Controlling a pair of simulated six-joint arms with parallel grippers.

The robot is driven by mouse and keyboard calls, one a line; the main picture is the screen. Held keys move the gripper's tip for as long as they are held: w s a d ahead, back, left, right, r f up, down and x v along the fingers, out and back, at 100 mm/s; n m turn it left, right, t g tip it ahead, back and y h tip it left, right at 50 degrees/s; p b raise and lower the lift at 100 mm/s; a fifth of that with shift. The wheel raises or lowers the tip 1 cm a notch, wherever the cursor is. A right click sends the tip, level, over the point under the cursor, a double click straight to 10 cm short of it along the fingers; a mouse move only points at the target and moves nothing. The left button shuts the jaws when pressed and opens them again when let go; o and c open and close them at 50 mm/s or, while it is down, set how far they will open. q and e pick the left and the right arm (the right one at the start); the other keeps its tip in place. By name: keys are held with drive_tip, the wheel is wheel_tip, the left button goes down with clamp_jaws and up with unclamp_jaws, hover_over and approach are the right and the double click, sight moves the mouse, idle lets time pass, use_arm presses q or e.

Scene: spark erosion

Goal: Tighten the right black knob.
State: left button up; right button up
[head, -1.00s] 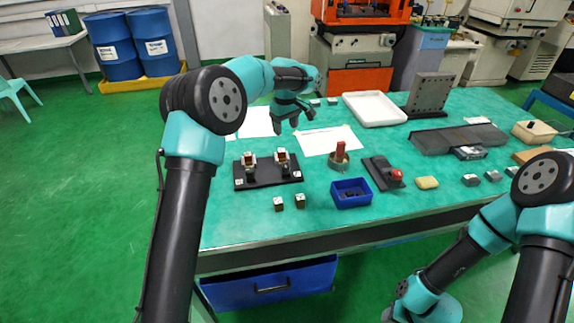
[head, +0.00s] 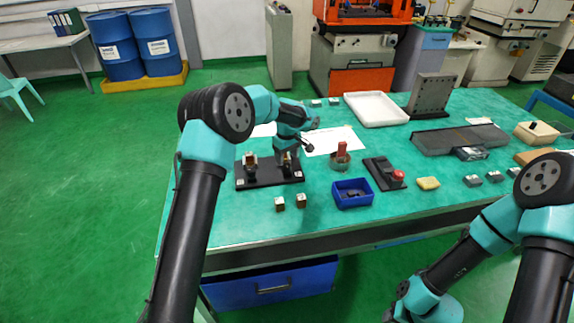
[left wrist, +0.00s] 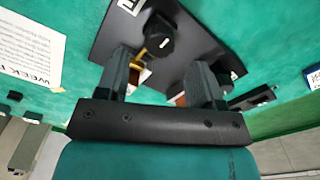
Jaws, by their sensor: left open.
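A dark plate (head: 262,176) on the green table carries two small clamping fixtures. The left fixture (head: 250,161) is in clear view with a brown block. My left gripper (head: 287,157) is lowered over the right fixture and hides most of it. In the left wrist view, the left gripper (left wrist: 159,64) is open, its two fingers apart. A black knob (left wrist: 160,40) with a white mark lies between and just beyond the fingertips; I see no finger closed on it. A reddish-brown block (left wrist: 178,98) shows between the fingers. My right gripper is out of view.
A blue bin (head: 352,201), a red-handled round item (head: 341,160) and a dark device with a red button (head: 384,175) stand to the right. White paper (head: 335,140) lies behind.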

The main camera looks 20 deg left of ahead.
sight(287, 165)
use_arm(q)
drive_tip(key=shift+f, duration=2.25)
drive_tip(key=c, duration=0.9)
